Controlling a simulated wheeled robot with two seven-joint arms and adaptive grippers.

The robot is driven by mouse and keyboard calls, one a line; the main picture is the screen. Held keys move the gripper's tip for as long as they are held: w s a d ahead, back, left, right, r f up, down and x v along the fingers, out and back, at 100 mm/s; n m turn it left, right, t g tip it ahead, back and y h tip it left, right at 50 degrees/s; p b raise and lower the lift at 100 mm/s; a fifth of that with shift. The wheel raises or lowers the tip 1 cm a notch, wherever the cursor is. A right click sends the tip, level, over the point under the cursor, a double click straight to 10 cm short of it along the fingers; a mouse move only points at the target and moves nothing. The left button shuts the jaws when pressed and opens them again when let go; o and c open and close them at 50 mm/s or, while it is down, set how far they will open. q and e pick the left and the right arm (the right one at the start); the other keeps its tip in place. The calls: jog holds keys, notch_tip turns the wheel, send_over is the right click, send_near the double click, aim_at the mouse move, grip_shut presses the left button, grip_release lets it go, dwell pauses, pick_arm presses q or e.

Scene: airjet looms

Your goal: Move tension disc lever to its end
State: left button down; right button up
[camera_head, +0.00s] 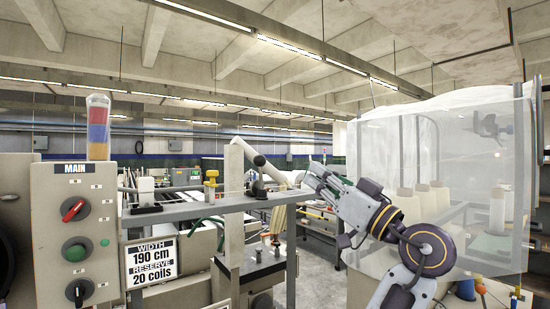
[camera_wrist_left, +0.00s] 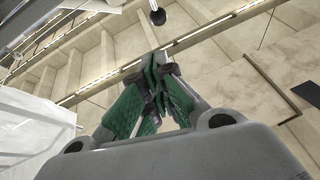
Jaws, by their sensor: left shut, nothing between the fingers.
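My left gripper (camera_head: 312,174) is at the middle of the head view, at the right end of a grey rail, fingers pointing left. It is shut and empty; its green-padded fingers meet in the left wrist view (camera_wrist_left: 157,72). A pale rod (camera_head: 270,168) slants down from the post toward the fingertips. I cannot tell for sure whether this is the tension disc lever, or whether the fingers touch it. A black ball knob (camera_wrist_left: 158,18) on a thin rod shows beyond the fingertips in the left wrist view, apart from them. My right gripper is not in view.
A control panel (camera_head: 76,240) stands at left. A translucent cover (camera_head: 440,150) is close to my arm at right.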

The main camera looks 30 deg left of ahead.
pick_arm(q)
jog(key=shift+s+d+r+n+y, duration=0.2)
jog(key=shift+s+r+n+y, duration=0.15)
jog(key=shift+r, duration=0.25)
jog(key=shift+a, duration=0.1)
jog(key=w+a+r+p, duration=0.1)
jog(key=a+p, duration=0.1)
jog(key=a, duration=0.4)
jog(key=w+a+r+p, duration=0.1)
jog(key=a+r+p, duration=0.1)
jog(key=a, duration=0.4)
jog(key=shift+w+a+p, duration=0.15)
jog(key=shift+w+p, duration=0.25)
jog(key=shift+p, duration=0.3)
